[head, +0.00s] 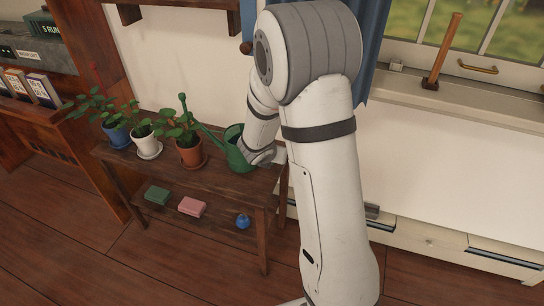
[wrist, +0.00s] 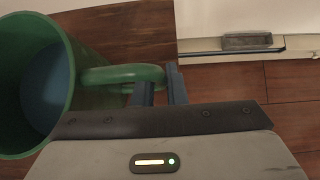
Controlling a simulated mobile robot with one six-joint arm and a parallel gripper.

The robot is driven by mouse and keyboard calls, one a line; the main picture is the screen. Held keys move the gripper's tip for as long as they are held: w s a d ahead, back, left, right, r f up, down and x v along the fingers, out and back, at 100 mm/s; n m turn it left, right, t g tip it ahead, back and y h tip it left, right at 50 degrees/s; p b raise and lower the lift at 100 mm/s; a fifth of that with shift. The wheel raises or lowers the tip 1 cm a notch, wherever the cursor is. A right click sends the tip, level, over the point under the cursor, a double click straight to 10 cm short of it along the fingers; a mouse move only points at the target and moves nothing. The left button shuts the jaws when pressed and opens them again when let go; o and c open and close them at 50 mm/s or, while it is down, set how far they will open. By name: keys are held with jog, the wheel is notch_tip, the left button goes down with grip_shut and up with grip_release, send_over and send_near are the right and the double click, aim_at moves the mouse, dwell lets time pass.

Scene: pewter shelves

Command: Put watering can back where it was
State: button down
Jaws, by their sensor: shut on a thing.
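The green watering can (head: 238,148) is at the right end of the brown wooden plant shelf, beside the potted plants. Its spout points left toward the terracotta pot. My gripper (head: 268,158) is at the can's right side, partly hidden by my arm. In the wrist view, my gripper (wrist: 160,92) is shut on the can's handle (wrist: 112,76). The can's open top (wrist: 35,85) shows at the left, with something blue inside. I cannot tell whether the can's base touches the shelf top.
The shelf top (head: 222,185) holds plants in a blue pot (head: 117,136), a white pot (head: 147,146) and a terracotta pot (head: 189,153). On the lower board are a green block (head: 157,195), a pink block (head: 192,207) and a blue ball (head: 243,222). White drawers (head: 430,240) stand at right.

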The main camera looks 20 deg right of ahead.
jog(key=shift+f, duration=0.1)
jog(key=c, duration=1.5)
grip_release()
